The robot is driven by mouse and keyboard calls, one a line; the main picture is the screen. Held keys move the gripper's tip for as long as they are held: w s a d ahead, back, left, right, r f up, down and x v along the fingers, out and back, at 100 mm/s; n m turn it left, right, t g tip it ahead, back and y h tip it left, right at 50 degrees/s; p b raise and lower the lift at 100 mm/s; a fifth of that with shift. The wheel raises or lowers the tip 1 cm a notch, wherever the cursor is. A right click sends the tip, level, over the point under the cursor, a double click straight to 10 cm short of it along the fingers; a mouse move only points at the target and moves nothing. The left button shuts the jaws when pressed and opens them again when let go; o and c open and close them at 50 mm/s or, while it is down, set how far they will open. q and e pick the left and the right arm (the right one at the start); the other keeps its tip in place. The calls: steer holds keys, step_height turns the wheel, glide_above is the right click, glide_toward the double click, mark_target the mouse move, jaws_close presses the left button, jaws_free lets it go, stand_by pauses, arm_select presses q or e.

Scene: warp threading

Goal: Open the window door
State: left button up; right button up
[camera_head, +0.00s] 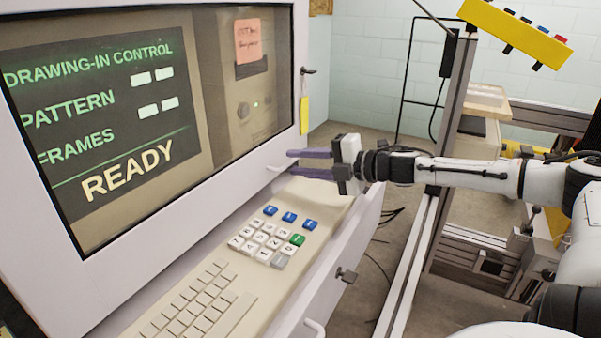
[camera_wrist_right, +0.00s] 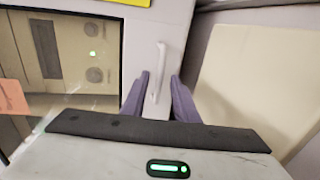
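The window door is a white-framed panel (camera_head: 297,60) with a wide glass window on the front of the console. Its small white bar handle (camera_head: 276,168) is at the lower right of the frame. The handle (camera_wrist_right: 161,58) also shows in the right wrist view, ahead of and between my fingers. My right gripper (camera_head: 291,163) is open, with its two purple fingertips just right of the handle in the head view. In the right wrist view the gripper (camera_wrist_right: 160,88) has a finger on each side of the handle's near end; I cannot tell if they touch it. My left gripper is not in view.
Behind the glass are a green-lit screen (camera_head: 105,110) and an orange note (camera_head: 248,40). A keypad (camera_head: 265,243) and keyboard (camera_head: 200,305) lie on the ledge below. A yellow tag (camera_head: 304,115) hangs at the frame's right edge. A metal frame stands at right.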

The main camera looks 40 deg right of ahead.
steer(key=shift+w, duration=0.1)
steer(key=shift+c, duration=0.3)
jaws_close()
stand_by(1.2)
